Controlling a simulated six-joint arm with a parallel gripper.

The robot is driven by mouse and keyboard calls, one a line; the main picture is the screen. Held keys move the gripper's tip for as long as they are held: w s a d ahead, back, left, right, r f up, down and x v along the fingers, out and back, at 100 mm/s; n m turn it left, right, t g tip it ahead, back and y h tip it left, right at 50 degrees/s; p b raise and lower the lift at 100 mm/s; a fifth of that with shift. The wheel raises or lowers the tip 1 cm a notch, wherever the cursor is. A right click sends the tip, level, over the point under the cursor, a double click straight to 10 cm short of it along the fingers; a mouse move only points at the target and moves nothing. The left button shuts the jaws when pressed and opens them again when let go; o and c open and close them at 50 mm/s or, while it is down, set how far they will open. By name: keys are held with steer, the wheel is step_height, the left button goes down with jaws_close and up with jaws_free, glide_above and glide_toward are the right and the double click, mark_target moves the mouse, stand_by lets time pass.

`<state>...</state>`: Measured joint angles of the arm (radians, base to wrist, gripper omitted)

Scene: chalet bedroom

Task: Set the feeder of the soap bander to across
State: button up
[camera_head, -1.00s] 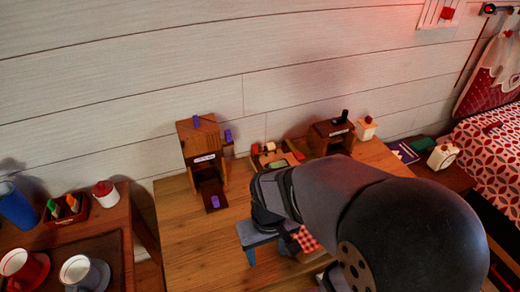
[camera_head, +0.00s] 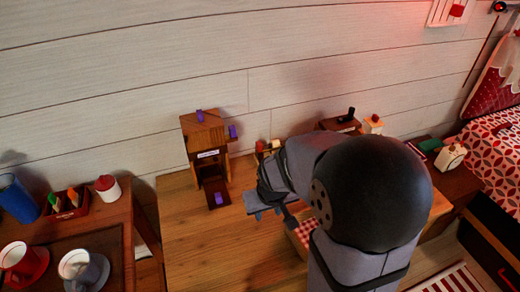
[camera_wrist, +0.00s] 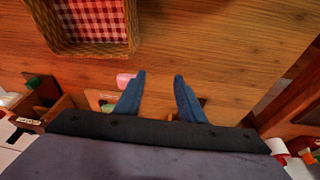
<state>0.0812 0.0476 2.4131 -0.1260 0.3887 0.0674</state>
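A wooden machine (camera_head: 206,140) with purple parts stands at the back left of the wooden table, a small label on its front. A second, dark wooden machine (camera_head: 341,125) with a black handle stands at the back right, partly behind my arm. The labels are too small to read, so I cannot tell which is the soap bander or how its feeder is set. My gripper (camera_wrist: 159,75) has its two blue fingers apart with nothing between them, above the table. In the head view my gripper (camera_head: 262,208) is right of the purple-fitted machine, partly hidden by my arm.
A basket with red checked cloth (camera_wrist: 92,24) lies on the table, partly behind my arm in the head view. A pink item (camera_wrist: 125,79) shows beside the left finger. A side table with cups (camera_head: 75,264) stands at left. Bare table (camera_head: 190,245) lies in front of the purple-fitted machine.

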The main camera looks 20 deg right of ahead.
steer(key=w+d+f+t+b, duration=0.2)
steer(key=w+d+t, duration=0.1)
steer(key=w, duration=0.5)
steer(key=w+d+f+t+b, duration=0.2)
steer(key=w+d, duration=0.1)
steer(key=w, duration=0.5)
steer(key=t+b, duration=0.3)
steer(key=t, duration=0.1)
glide_toward(261, 146)
steer(key=w+f, duration=0.2)
steer(key=f, duration=0.1)
steer(key=shift+w+d, duration=0.1)
steer(key=shift+w+d+r+t+y, duration=0.15)
steer(key=shift+w+t+y, duration=0.25)
steer(key=shift+w+t, duration=0.3)
steer(key=shift+w, duration=0.1)
steer(key=shift+p+x, duration=0.4)
steer(key=shift+x, duration=3.1)
jaws_close()
